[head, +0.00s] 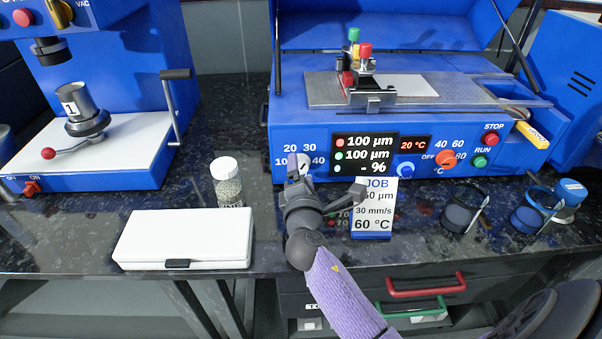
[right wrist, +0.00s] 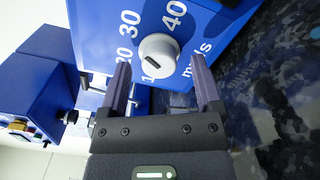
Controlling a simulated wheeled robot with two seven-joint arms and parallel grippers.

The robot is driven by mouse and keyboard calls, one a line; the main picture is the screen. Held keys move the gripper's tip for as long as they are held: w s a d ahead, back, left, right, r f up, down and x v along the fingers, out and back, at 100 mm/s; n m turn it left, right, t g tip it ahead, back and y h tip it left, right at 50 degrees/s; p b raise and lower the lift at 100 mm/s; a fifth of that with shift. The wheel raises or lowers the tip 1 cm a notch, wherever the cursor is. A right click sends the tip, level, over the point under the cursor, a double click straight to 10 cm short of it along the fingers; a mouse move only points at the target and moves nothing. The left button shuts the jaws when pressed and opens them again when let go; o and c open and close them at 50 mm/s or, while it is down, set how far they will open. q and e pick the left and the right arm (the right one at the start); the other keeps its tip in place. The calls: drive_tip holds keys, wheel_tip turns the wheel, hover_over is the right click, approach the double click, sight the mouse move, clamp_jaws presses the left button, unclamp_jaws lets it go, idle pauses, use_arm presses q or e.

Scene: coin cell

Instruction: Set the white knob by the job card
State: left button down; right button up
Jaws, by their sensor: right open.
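The white knob (right wrist: 160,48) on the blue coater's front has a dark mark on its face, toward the 10 side. Its scale, labelled mm/s, shows 10, 20, 30 and 40. In the head view the knob (head: 305,160) is partly hidden behind my right gripper (head: 325,180). In the right wrist view my right gripper (right wrist: 160,66) is open, with the knob just ahead of and between its fingertips, not gripped. The job card (head: 375,222) stands in front of the coater, partly covered by a finger; it reads 30 mm/s and 60 °C. My left gripper is out of view.
The blue coater (head: 430,165) has a display (head: 364,155) and an orange temperature knob (head: 446,159). A white case (head: 185,238) and a lidded jar (head: 227,182) stand left of my right arm. A press (head: 110,110) is at far left.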

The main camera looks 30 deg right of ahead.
drive_tip(key=p+v, duration=0.1)
drive_tip(key=v, duration=0.9)
